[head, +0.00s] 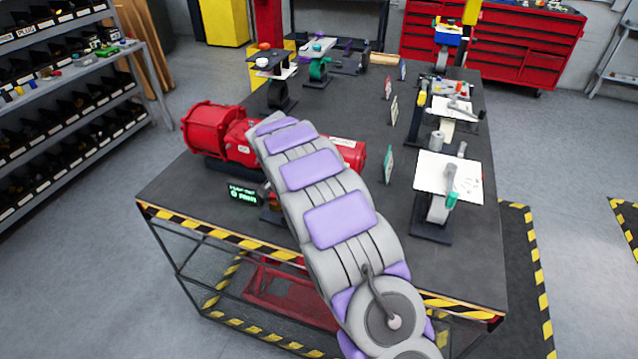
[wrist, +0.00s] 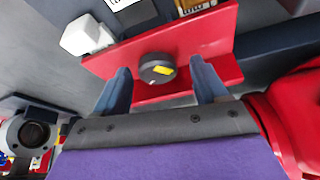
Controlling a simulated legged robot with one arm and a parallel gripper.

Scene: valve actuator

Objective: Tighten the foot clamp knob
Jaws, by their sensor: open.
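The knob (wrist: 158,68) is a round dark grey cap with a yellow mark, on a red plate (wrist: 205,38) in the wrist view. My gripper (wrist: 160,66) is open, with one blue-grey finger to each side of the knob in the picture. Gaps show between the fingers and the knob; I cannot tell whether the tips reach its depth. In the head view the red valve actuator (head: 214,128) lies on the dark workbench (head: 340,110). My grey and purple arm crosses in front of it and hides the knob and my gripper there.
A small green-lit display (head: 242,194) stands near the bench's striped front edge. Stands with white plates (head: 470,180) line the right side of the bench. A white block (wrist: 86,36) is left of the red plate, and a red body (wrist: 295,110) is close on the right.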

